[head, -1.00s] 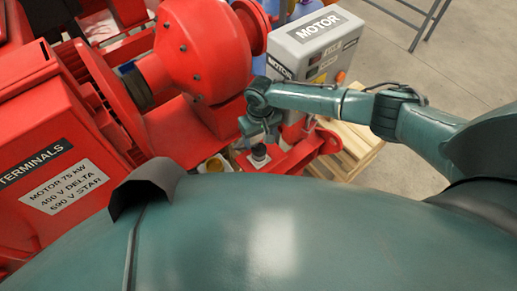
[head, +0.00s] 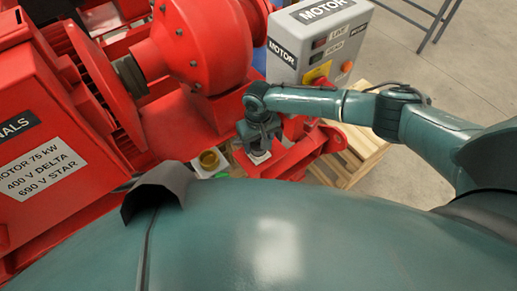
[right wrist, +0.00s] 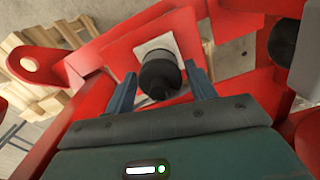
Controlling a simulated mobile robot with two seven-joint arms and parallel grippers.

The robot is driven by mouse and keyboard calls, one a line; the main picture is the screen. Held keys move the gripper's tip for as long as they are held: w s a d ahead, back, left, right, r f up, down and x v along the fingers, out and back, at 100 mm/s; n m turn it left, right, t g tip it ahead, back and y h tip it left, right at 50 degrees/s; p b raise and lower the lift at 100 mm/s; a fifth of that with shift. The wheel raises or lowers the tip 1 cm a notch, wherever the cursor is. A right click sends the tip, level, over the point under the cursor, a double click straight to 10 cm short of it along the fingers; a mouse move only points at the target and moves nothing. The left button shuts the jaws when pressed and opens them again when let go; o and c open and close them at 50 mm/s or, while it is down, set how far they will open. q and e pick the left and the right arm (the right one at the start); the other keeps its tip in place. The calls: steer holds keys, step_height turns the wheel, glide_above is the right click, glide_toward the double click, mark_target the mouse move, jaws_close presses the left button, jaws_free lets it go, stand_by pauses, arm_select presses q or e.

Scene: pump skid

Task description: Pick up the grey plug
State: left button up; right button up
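The plug (right wrist: 160,74), dark grey to black with a rounded top, stands on a square white plate (right wrist: 147,48) on the red skid frame. In the right wrist view it is between the two fingers of my right gripper (right wrist: 161,92). The fingers are apart, with a gap visible on both sides of the plug, so the gripper is open. In the head view my right gripper (head: 259,147) points down over the white plate (head: 260,158) and hides most or all of the plug. My left gripper is not in view.
A grey motor control box (head: 318,42) stands behind my right gripper. The red pump (head: 205,45) and terminal box (head: 40,150) fill the left. A wooden pallet (head: 355,155) lies at the right. Red frame bars surround the plug.

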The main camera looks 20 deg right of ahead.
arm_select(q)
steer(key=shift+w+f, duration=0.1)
arm_select(e)
steer(key=c, duration=0.8)
steer(key=shift+c, duration=0.2)
steer(key=shift+r, duration=0.55)
step_height(320, 180, up, 3)
steer(key=shift+f, duration=0.15)
arm_select(q)
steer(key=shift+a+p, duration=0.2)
steer(key=shift+p, duration=0.25)
arm_select(e)
steer(key=s+d, duration=0.3)
steer(key=s, duration=0.5)
steer(key=s+d, duration=0.3)
steer(key=s, duration=0.6)
steer(key=shift+f, duration=0.15)
steer(key=shift+w, duration=0.1)
